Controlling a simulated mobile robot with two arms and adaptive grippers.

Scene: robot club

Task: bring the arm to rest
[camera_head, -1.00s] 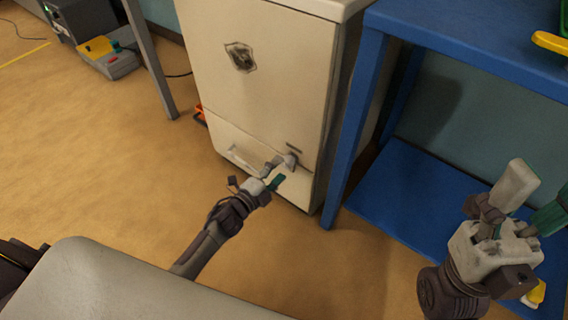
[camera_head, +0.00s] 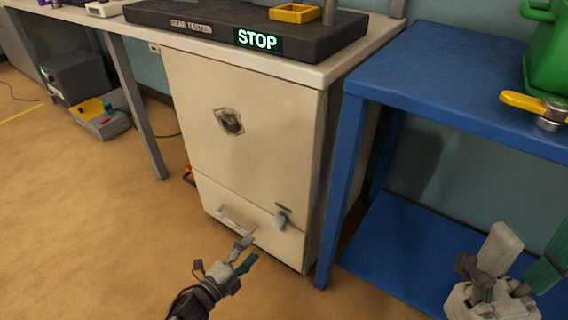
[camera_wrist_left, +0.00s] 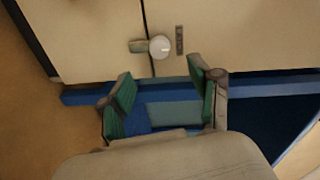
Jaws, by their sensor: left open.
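My left gripper (camera_head: 245,254) is low in the head view, in front of the cream cabinet's bottom drawer. It is open with nothing between its fingers. In the left wrist view its two green-padded fingers (camera_wrist_left: 164,96) stand apart, with the cabinet front and a round pale knob (camera_wrist_left: 159,47) beyond them. In the head view the small grey latch (camera_head: 280,219) is up and right of the gripper, apart from it. My right gripper (camera_head: 522,262) is at the lower right, in front of the blue table, its fingers apart and empty.
The cream cabinet (camera_head: 262,150) carries a dark gear tester (camera_head: 215,22) with a lit STOP sign. The blue table (camera_head: 440,80) with a lower shelf (camera_head: 385,245) stands right of it, holding a green container (camera_head: 547,60). Floor at left is clear up to a grey-yellow box (camera_head: 103,122).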

